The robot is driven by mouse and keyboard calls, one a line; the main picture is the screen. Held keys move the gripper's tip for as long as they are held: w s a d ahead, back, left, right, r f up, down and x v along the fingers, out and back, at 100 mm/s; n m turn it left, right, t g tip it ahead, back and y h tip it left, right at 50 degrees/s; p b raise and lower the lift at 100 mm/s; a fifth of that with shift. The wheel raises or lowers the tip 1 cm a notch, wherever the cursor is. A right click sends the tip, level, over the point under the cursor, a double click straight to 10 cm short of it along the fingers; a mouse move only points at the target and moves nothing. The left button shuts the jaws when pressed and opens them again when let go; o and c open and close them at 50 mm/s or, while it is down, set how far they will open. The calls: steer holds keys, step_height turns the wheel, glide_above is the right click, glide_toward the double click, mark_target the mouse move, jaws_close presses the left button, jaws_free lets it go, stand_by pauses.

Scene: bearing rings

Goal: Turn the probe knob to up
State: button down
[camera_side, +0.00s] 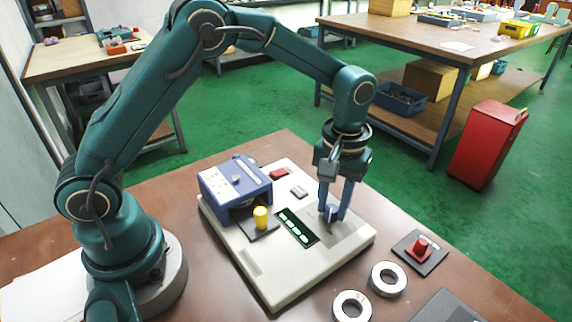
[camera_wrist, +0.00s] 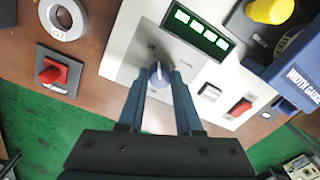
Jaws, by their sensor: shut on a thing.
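The probe knob is a small blue-grey knob with a light pointer line (camera_wrist: 158,75) on a grey plate of the white gauge panel (camera_wrist: 122,52). In the side view the knob (camera_side: 331,213) sits low between my fingers, partly hidden by them. My gripper (camera_wrist: 160,80) reaches down from above, one finger on each side of the knob, and is shut on it. In the wrist view the pointer line runs roughly up and down the picture. The small labels around the knob are too blurred to read.
A blue gauge block (camera_side: 236,184), a yellow knob (camera_side: 260,217) and a display with several green-white digits (camera_side: 297,228) are on the panel. Two metal rings (camera_side: 388,279) (camera_side: 351,307) and a red knob on a dark plate (camera_side: 420,248) lie to its right and front.

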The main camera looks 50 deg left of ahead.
mark_target(333, 208)
steer(key=shift+n, duration=0.9)
steer(key=c, duration=0.6)
jaws_free()
steer(key=shift+w+r, duration=0.1)
steer(key=shift+r, duration=2.5)
